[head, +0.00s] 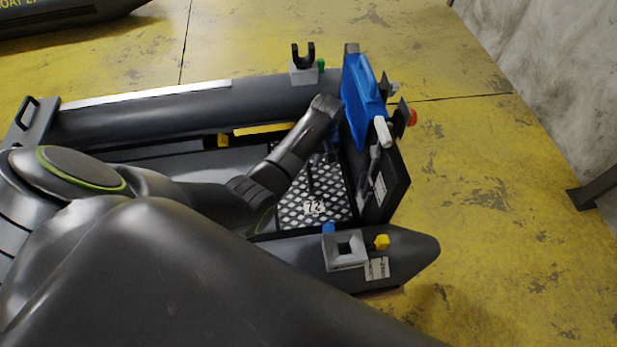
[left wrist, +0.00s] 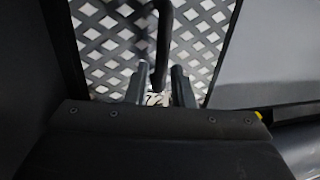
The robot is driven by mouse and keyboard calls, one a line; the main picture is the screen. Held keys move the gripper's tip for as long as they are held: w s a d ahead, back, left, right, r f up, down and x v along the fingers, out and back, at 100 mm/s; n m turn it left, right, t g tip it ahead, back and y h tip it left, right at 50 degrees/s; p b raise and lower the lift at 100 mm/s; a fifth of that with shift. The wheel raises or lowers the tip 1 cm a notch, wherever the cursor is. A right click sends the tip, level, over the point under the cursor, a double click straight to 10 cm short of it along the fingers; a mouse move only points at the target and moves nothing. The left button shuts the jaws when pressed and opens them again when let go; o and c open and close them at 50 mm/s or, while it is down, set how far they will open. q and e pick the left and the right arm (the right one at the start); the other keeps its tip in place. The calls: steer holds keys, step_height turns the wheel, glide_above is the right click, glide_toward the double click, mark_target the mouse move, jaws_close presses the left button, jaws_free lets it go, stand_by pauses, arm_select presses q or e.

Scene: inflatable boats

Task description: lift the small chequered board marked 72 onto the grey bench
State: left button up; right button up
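The small chequered board (head: 290,214) lies low in the boat, with a white 72 label near its front edge. A dark bar-like handle (left wrist: 163,30) stands over the board, which fills much of the left wrist view (left wrist: 108,50). My left gripper (left wrist: 162,75) is over the board, its two fingers apart on either side of the bar; firm contact does not show. In the head view my arm hides part of the board and the fingertips. My right gripper is not in view. I cannot clearly tell which surface is the grey bench.
Dark boat tubes (head: 190,107) run along both sides. A grey square bracket (head: 345,253) sits on the near tube.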

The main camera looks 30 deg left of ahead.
mark_target(308, 166)
arm_select(q)
steer(key=f, duration=0.4)
steer(key=shift+s+a, duration=0.35)
steer(key=shift+r, duration=0.1)
jaws_close()
